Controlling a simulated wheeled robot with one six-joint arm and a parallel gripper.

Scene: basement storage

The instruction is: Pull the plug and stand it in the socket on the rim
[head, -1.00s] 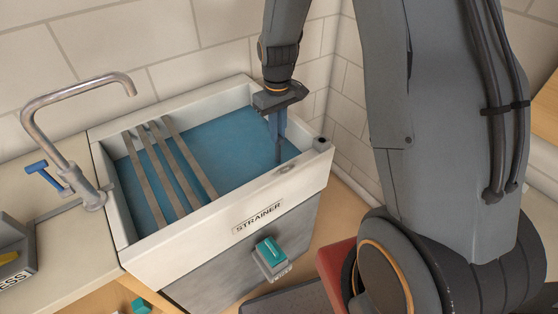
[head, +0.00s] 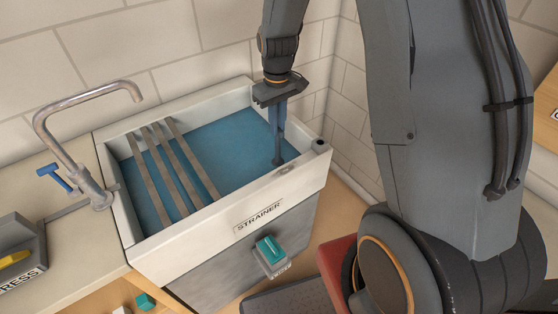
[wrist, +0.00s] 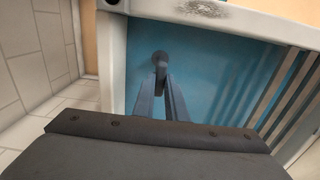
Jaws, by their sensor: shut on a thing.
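The sink (head: 113,218) is a white-rimmed basin labelled STRAINER, holding blue water. My gripper (head: 278,152) reaches down into its right end, fingers pointing down. The fingers are shut on the dark grey plug (head: 279,161), of which a small rounded part shows at their tips. In the wrist view the plug (wrist: 160,57) sits at the ends of the fingers (wrist: 162,75), over blue. Whether its lower end is seated or raised cannot be told. The socket (head: 320,145) is a dark round hole at the rim's front right corner, beside my gripper and empty.
Several slats (head: 170,165) cross the sink's left part. A tap (head: 95,150) with a blue lever stands at left. A teal handle (head: 268,251) is on the sink's front. Tiled walls close off the back and right.

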